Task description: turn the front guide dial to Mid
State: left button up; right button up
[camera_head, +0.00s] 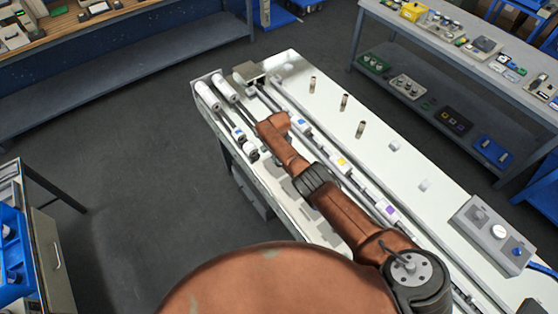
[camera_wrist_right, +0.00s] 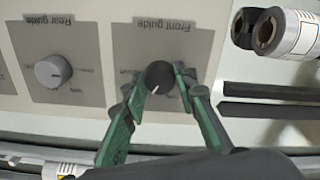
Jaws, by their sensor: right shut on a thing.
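In the head view my right arm (camera_head: 335,208) reaches over the machine and hides the dial. My left gripper is in neither view.
A grey rear guide dial (camera_wrist_right: 53,71) sits left of the front guide panel in the wrist view. White rolls (camera_wrist_right: 292,34) are at its upper right. The long white machine table (camera_head: 385,172) carries several pegs and a grey control box (camera_head: 491,232).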

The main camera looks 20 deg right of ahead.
jog(key=shift+w+m, duration=0.1)
jog(key=shift+m, duration=0.3)
jog(key=o, duration=1.2)
jog(key=shift+c, duration=0.2)
jog(key=shift+a+r, duration=0.1)
jog(key=shift+r, duration=0.55)
notch_tip(320, 180, up, 11)
jog(key=shift+f, duration=0.15)
